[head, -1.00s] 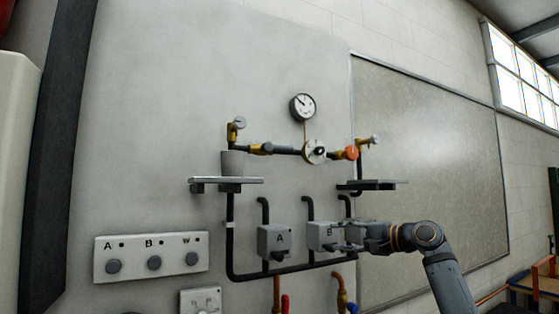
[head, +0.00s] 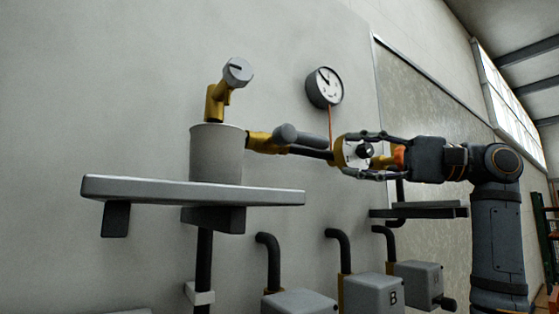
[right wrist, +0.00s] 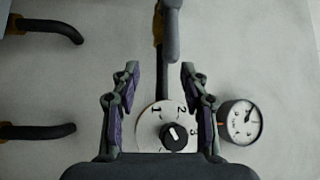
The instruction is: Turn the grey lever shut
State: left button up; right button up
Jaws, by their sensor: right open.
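The grey lever (head: 298,135) is on a brass valve (head: 262,142) in the pipe, to the right of a grey cup. It lies roughly along the pipe. In the right wrist view the lever (right wrist: 172,32) is at the top centre, beyond the fingertips. My right gripper (head: 345,155) is open and empty, pointing left toward the lever, its tips to the right of the lever and apart from it. In the right wrist view its fingers (right wrist: 160,70) are spread, with a numbered dial (right wrist: 150,127) showing between them near the palm. My left gripper is not in view.
A round gauge (head: 324,88) is above the pipe, close to my right gripper. The grey cup (head: 216,155) stands on a wall shelf (head: 190,190). A second shelf (head: 415,212) and grey boxes (head: 373,292) are below.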

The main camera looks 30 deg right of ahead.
aim_at(320, 142)
jog(key=shift+s+r, duration=0.15)
jog(key=shift+s, duration=0.2)
jog(key=a, duration=0.1)
jog(key=w+a+r+p, duration=0.1)
jog(key=a, duration=0.1)
jog(key=a+p, duration=0.1)
jog(key=a, duration=0.1)
jog(key=shift+w+a+r, duration=0.15)
jog(key=shift+w+r, duration=0.2)
jog(key=shift+r, duration=0.05)
jog(key=p+x, duration=0.1)
jog(key=x, duration=0.3)
jog(key=shift+w+f+p, duration=0.15)
jog(key=shift+p, duration=0.2)
jog(key=shift+s, duration=0.3)
jog(key=shift+w, duration=0.2)
jog(key=shift+c, duration=2.5)
grip_shut()
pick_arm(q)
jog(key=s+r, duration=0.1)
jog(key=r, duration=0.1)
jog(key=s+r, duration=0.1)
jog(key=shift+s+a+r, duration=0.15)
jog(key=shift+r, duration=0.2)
